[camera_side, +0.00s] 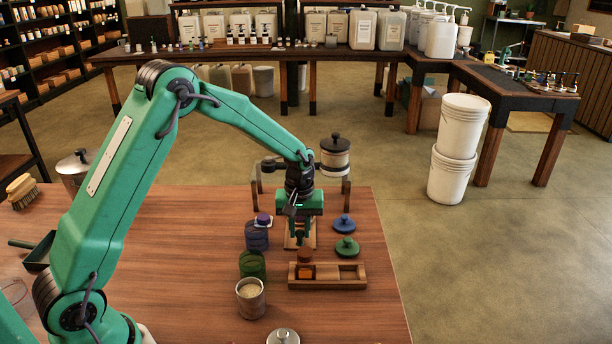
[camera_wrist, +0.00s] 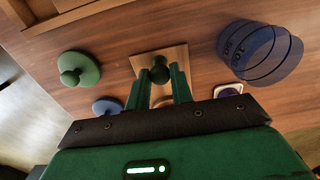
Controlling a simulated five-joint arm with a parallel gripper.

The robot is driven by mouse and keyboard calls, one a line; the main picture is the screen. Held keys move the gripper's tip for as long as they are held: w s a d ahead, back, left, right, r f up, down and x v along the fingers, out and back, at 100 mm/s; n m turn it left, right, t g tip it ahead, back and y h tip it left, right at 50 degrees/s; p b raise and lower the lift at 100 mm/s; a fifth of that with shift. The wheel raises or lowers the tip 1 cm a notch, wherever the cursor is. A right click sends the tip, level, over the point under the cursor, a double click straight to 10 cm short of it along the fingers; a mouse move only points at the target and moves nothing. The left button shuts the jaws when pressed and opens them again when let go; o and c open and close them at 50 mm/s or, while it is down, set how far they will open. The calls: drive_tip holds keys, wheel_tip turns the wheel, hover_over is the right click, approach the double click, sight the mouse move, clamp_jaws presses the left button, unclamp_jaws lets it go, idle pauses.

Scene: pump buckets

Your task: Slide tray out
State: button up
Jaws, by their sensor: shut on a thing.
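A small square light-wood tray (camera_wrist: 179,54) lies flat on the table under my gripper, with a dark round knob (camera_wrist: 159,70) standing on it. In the side view only a strip of this tray (camera_side: 291,241) shows below the gripper. My gripper (camera_side: 301,240) points down and is shut on the knob; in the wrist view its two green fingers (camera_wrist: 160,80) stand either side of it. The fingers hide part of the knob and the tray's near edge.
A blue lid (camera_side: 343,223) and a green lid (camera_side: 346,247) lie to the right. Blue (camera_side: 257,236) and green (camera_side: 252,264) containers and a cup (camera_side: 250,297) stand left. Open table lies further left.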

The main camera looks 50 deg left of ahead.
drive_tip(key=shift+s+d, duration=1.6)
drive_tip(key=shift+d, duration=0.15)
drive_tip(key=o, duration=0.8)
drive_tip(key=shift+o, duration=0.2)
drive_tip(key=shift+r, duration=0.2)
wheel_tip(320, 180, up, 7)
drive_tip(key=shift+f, duration=0.2)
drive_tip(key=shift+s+r, duration=0.1)
